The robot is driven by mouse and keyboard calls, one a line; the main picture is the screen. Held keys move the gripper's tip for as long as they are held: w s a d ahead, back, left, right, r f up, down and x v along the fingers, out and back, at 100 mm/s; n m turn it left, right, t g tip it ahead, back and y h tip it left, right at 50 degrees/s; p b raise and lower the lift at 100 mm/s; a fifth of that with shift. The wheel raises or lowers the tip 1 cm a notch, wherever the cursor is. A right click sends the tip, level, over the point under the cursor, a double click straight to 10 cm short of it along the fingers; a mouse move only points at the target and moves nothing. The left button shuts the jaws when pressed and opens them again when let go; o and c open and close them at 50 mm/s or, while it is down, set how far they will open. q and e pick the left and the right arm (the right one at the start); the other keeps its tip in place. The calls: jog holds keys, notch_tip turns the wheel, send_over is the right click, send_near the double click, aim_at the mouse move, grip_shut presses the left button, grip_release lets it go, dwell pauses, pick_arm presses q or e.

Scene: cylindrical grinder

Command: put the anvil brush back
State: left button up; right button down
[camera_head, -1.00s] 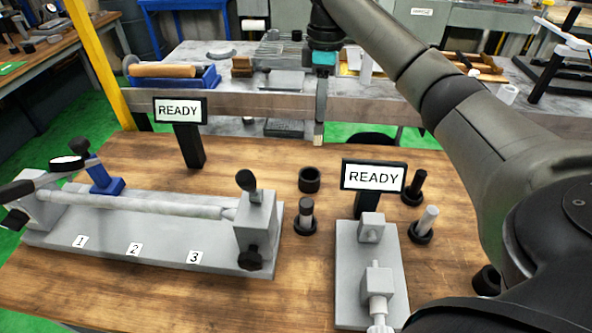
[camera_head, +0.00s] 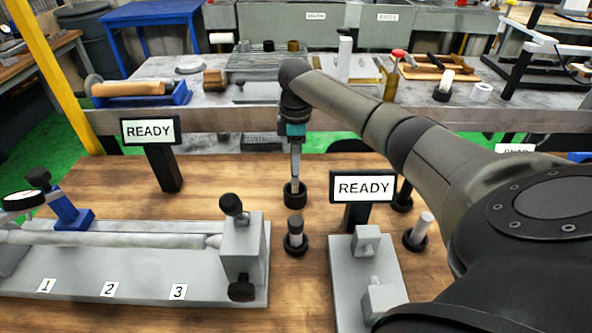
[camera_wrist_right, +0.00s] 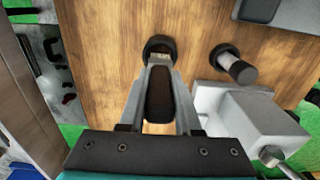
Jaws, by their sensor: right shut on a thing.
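My right gripper (camera_head: 295,158) points down over the wooden table and is shut on the anvil brush. In the right wrist view, the fingers (camera_wrist_right: 160,88) clasp the brush's dark handle (camera_wrist_right: 159,96). The brush's pale lower end (camera_wrist_right: 160,60) reaches the mouth of a black round holder (camera_wrist_right: 159,43). The holder also shows in the head view (camera_head: 295,199), directly below the gripper. The brush looks about upright with its lower end at the holder's opening; how deep it sits is hidden. My left gripper is not in view.
A black-based post with a grey top (camera_head: 295,236) stands close in front of the holder. A READY sign (camera_head: 363,187) and grey fixture (camera_head: 366,270) are to the right. A long bench fixture (camera_head: 130,285) and another READY sign (camera_head: 150,131) are left. Bare table lies left of the holder.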

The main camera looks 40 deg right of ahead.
jog(key=shift+f, duration=0.65)
notch_tip(320, 180, down, 3)
jog(key=shift+f+b, duration=0.2)
jog(key=shift+b, duration=0.3)
jog(key=shift+f, duration=0.1)
jog(key=c, duration=0.6)
grip_release()
notch_tip(320, 180, up, 12)
jog(key=shift+r+p, duration=0.15)
jog(key=shift+p, duration=1)
